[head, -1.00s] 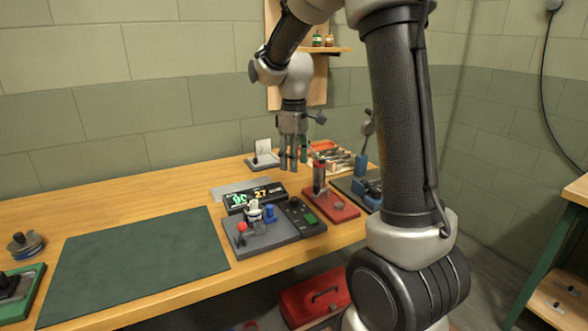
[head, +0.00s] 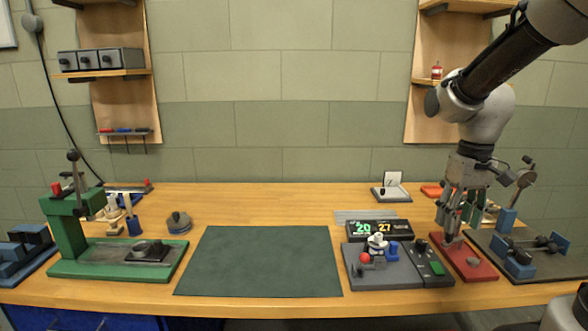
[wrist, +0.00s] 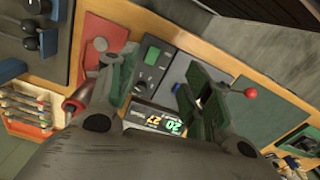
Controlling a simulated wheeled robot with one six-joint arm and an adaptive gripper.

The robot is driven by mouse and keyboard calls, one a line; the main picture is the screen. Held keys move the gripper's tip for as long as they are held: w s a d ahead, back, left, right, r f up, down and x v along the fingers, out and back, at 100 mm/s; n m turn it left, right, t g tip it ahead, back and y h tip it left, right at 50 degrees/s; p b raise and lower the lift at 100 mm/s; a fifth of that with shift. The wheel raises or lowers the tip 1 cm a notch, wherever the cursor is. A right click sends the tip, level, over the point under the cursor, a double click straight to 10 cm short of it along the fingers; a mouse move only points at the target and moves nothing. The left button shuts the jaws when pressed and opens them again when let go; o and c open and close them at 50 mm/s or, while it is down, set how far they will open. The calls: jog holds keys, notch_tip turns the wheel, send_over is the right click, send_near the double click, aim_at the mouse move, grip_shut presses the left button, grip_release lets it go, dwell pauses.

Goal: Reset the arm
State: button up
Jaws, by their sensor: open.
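My gripper (head: 461,214) hangs from my arm at the right of the bench in the head view, fingers pointing down. In this view it overlaps the red-based press (head: 470,262). In the wrist view its two fingers (wrist: 158,100) are spread apart, with nothing held between them. Between and beyond them lie the grey fixture with a red knob (wrist: 251,93), a control box with a green button (wrist: 152,56) and the lit display (wrist: 158,119). I cannot tell how high the gripper is above the bench.
A dark green mat (head: 260,262) lies clear in the middle of the bench. A green toggle press (head: 72,235) stands at the left. A blue-clamp fixture (head: 520,262) is at the far right. A small white card stand (head: 391,187) is at the back.

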jog(key=s+r+m+t, duration=0.1)
jog(key=s+r+t, duration=0.3)
jog(key=s, duration=0.9)
notch_tip(320, 180, up, 2)
jog(key=shift+s+d+r+m, duration=0.1)
jog(key=shift+s+d+m, duration=0.1)
jog(key=shift+d+m, duration=0.1)
